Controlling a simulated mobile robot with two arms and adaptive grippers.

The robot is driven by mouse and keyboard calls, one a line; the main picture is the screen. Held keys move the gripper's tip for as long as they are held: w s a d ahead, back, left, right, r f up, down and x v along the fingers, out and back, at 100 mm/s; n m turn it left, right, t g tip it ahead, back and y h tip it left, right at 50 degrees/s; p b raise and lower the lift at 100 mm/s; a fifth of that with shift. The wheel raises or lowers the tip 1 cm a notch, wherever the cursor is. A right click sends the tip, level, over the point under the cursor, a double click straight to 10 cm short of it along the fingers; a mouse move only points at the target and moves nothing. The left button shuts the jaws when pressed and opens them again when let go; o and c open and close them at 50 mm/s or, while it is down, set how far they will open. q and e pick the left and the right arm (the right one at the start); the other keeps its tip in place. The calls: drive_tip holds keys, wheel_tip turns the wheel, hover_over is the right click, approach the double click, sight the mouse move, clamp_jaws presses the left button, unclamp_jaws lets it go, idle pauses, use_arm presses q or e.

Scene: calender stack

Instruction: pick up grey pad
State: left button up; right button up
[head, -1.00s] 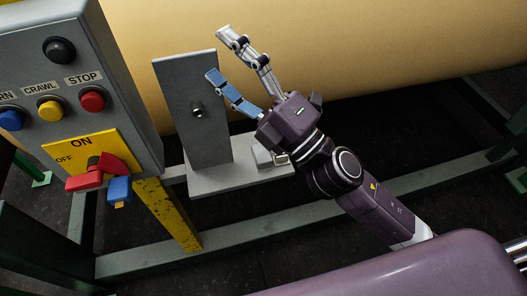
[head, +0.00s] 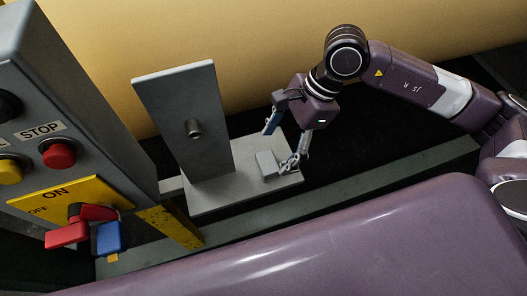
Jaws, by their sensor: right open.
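The grey pad (head: 266,164) is a small light grey block on the flat grey shelf (head: 215,200), near its right end. My right gripper (head: 277,151) is open and comes in from the upper right, its fingers pointing down at the pad. The blue-faced finger is above and behind the pad. The silver finger's tip is close to the pad's right side; I cannot tell whether it touches. Nothing is held between the fingers. My left gripper is out of view.
A tall grey upright plate (head: 180,115) with a round metal knob (head: 193,128) stands left of the pad. A control box (head: 75,95) with buttons and a red switch handle (head: 68,235) is at left. A large yellow roll (head: 230,40) runs behind. A dark gap lies right of the shelf.

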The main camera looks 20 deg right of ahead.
sight(268, 162)
drive_tip(key=shift+s+a+f+p, duration=0.15)
drive_tip(key=shift+f+p, duration=0.1)
drive_tip(key=shift+f, duration=0.25)
drive_tip(key=shift+s+a+f+p, duration=0.1)
drive_tip(key=shift+f+p, duration=0.1)
drive_tip(key=shift+f, duration=0.3)
drive_tip(key=shift+a+f, duration=0.15)
drive_tip(key=shift+f, duration=0.2)
drive_tip(key=f, duration=0.1)
drive_tip(key=f+p, duration=0.1)
drive_tip(key=a+f+p, duration=0.1)
drive_tip(key=shift+w+a+f, duration=0.1)
drive_tip(key=shift+w+f, duration=0.1)
drive_tip(key=shift+w, duration=0.2)
drive_tip(key=shift+a+f, duration=0.25)
drive_tip(key=shift+f, duration=0.25)
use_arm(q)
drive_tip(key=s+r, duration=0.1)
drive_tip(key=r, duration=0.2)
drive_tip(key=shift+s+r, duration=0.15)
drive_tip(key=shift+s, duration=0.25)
use_arm(e)
drive_tip(key=c, duration=1.3)
drive_tip(key=shift+r, duration=0.15)
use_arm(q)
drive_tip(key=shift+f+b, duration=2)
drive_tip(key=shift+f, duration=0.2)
use_arm(e)
drive_tip(key=shift+r, duration=9.9)
